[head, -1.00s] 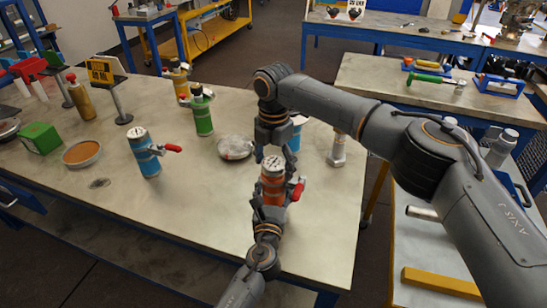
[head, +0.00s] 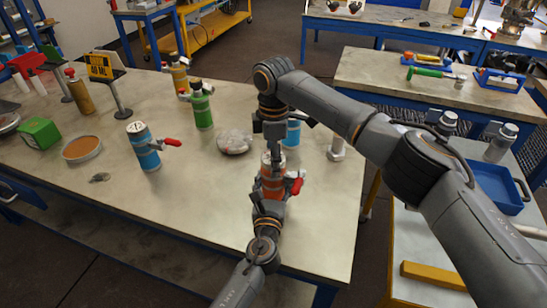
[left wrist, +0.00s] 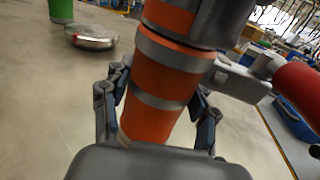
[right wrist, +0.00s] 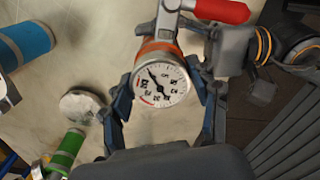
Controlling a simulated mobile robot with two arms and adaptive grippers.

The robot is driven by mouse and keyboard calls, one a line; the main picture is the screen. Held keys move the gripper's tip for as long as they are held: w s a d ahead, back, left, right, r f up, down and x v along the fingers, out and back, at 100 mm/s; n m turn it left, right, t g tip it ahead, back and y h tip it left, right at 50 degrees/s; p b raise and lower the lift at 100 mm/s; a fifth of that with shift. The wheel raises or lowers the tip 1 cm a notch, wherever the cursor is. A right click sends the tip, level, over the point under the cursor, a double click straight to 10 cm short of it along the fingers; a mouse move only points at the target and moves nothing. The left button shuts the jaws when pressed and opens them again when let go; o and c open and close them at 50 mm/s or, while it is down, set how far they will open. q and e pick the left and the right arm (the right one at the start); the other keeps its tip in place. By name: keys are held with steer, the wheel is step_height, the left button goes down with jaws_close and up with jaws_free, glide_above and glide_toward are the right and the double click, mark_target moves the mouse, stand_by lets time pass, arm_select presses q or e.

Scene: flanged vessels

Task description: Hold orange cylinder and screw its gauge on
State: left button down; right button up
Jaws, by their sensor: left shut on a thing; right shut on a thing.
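The orange cylinder (head: 272,186) stands near the front edge of the table, with grey bands and a red-handled valve (head: 296,186) on its side. My left gripper (head: 268,207) is shut around its body; the left wrist view also shows the orange cylinder (left wrist: 160,75) between the fingers. The gauge (right wrist: 161,84), a round white dial with a dark needle, sits at the cylinder's top in the right wrist view. My right gripper (head: 273,158) points down over it and is shut on its sides. The gauge's thread is hidden.
Another blue cylinder (head: 292,132) is behind my right gripper. A metal fitting (head: 337,147) stands to the right. The table's front is clear.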

arm_select(q)
steer(key=shift+d, duration=0.1)
arm_select(e)
steer(key=m, duration=1.2)
steer(key=shift+a, duration=0.1)
steer(key=m, duration=0.3)
steer(key=shift+m, duration=0.4)
steer(key=o, duration=1.4)
steer(key=shift+c, duration=0.2)
step_height(320, 180, up, 12)
